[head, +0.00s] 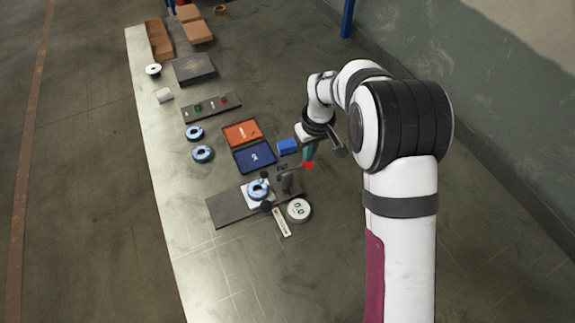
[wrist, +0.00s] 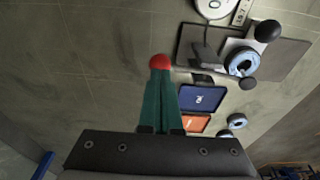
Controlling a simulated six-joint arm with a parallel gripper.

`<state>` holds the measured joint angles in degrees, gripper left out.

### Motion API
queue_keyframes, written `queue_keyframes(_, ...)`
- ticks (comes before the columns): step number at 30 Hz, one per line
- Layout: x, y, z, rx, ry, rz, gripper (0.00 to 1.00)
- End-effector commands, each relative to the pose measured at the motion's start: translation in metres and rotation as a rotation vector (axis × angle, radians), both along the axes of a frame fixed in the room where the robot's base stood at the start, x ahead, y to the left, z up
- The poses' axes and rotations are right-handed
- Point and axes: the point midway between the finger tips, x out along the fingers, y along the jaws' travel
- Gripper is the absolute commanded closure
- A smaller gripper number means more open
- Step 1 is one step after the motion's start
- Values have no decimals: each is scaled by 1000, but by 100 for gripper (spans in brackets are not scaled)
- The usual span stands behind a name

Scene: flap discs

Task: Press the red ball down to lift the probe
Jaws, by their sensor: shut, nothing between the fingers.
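The red ball (head: 308,165) shows just below my gripper (head: 308,158) in the head view. In the wrist view the red ball (wrist: 160,62) is at the tips of my shut teal fingers (wrist: 160,72); I cannot tell whether they touch it. The measuring stand has a dark base plate (head: 226,208), with a blue-and-white flap disc (head: 258,188) on it. A round gauge (head: 299,210) beside it reads 0.0. The stand's plate (wrist: 290,55) and disc (wrist: 243,63) also show in the wrist view. The probe tip is too small to make out.
An orange tray (head: 241,123), a blue tray (head: 243,166) and a blue block (head: 287,147) lie behind the stand. Two flap discs (head: 195,132) (head: 202,153) lie left of the trays. A panel with green and red buttons (head: 211,108) is farther back.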

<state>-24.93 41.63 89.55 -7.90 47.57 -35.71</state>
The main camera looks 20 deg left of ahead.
Motion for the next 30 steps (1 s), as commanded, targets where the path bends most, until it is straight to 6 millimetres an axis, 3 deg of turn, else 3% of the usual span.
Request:
queue_keyframes(7,0,0,2,1,-2,0,100)
queue_keyframes(21,1,0,79,1,-4,2,100)
queue_keyframes(30,0,0,89,1,-1,0,100)
